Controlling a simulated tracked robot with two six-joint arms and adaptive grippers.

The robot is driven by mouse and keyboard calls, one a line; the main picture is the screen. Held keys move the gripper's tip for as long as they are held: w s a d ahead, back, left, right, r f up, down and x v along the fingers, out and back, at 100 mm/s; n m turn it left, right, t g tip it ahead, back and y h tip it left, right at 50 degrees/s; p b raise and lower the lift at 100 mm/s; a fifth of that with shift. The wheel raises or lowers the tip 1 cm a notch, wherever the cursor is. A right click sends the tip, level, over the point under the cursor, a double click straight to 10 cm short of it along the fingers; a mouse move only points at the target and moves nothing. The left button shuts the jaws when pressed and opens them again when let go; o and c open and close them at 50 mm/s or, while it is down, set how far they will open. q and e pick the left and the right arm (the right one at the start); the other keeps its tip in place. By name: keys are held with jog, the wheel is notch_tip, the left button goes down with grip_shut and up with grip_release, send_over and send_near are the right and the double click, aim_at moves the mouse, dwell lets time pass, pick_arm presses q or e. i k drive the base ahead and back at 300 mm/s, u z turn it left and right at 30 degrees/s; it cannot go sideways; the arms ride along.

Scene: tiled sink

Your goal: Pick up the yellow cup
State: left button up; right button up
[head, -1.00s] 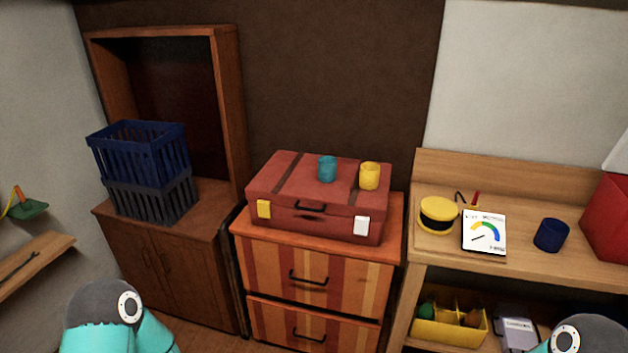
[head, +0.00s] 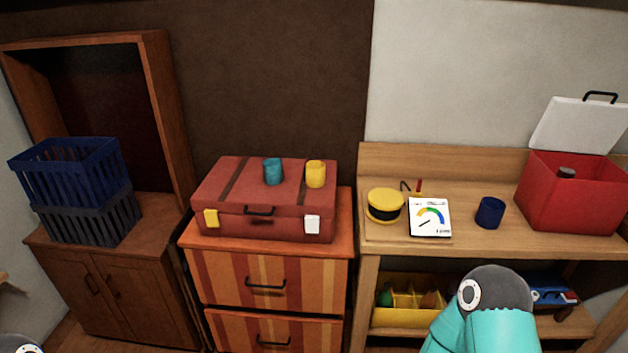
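The yellow cup (head: 316,174) stands upright on top of the red suitcase (head: 232,196), near its right end. A teal cup (head: 273,172) stands just to its left on the same lid, apart from it. The suitcase lies on a striped drawer cabinet (head: 262,281). Neither gripper shows in the head view. Only a teal and grey part of my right arm shows at the bottom right, and a small grey part of my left arm at the bottom left corner. Both are well below and apart from the yellow cup.
Stacked blue and dark crates (head: 72,170) stand on a brown cabinet at left. The wooden bench (head: 460,240) at right holds a yellow round tin (head: 385,206), a gauge card (head: 429,218), a dark blue cup (head: 490,212) and an open red cool box (head: 572,196).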

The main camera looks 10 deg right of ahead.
aim_at(315, 174)
jog(key=u, duration=0.35)
jog(key=i, duration=1)
jog(key=z, duration=0.4)
